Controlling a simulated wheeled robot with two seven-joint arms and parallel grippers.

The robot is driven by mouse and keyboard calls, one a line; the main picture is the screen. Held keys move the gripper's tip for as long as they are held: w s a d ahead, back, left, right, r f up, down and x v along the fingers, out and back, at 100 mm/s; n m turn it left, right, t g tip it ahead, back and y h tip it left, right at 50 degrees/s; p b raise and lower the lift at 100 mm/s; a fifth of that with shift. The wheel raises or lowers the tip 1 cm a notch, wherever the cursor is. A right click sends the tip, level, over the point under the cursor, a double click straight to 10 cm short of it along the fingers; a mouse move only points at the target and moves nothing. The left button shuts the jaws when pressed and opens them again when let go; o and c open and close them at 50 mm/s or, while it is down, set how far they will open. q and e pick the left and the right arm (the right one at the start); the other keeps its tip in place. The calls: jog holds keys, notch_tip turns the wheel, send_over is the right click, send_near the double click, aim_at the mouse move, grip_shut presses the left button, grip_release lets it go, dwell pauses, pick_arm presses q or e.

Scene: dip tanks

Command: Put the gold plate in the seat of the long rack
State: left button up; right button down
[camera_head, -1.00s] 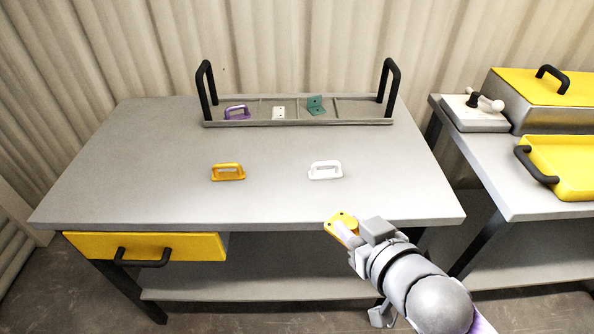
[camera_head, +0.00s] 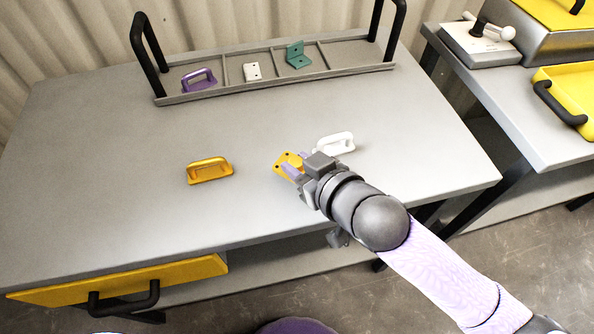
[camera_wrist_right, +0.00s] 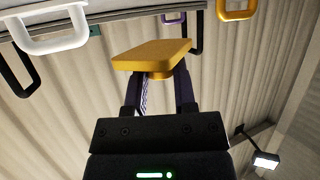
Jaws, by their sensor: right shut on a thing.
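The gold plate (camera_head: 287,161), flat with small dark holes, is held in my right gripper (camera_head: 298,171) over the table, left of the white handle. In the right wrist view the plate (camera_wrist_right: 152,54) sits across the fingertips (camera_wrist_right: 160,85), which are shut on a short stub under it. The long rack (camera_head: 290,85) stands along the table's back, with two tall black handles at its ends. Its seats hold a purple handle (camera_head: 198,80), a white plate (camera_head: 251,71) and a teal bracket (camera_head: 299,58). The right-end seat (camera_head: 347,54) is empty. My left gripper is out of view.
An orange handle (camera_head: 209,170) and a white handle (camera_head: 336,144) stand on the table (camera_head: 110,150), on either side of my right gripper. A second table at right bears a yellow tray (camera_head: 563,92) and a lever box (camera_head: 477,45).

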notch_tip(320, 180, down, 5)
jog(key=shift+f+b, duration=0.1)
jog(key=shift+b, duration=1.1)
jog(key=shift+r, duration=0.25)
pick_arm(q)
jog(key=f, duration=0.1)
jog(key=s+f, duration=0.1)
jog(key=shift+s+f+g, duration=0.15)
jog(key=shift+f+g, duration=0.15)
pick_arm(e)
jog(key=shift+f, duration=0.1)
jog(key=c, duration=0.8)
grip_release()
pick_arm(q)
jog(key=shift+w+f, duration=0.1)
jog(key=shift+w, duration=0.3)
pick_arm(e)
jog(key=o, duration=0.4)
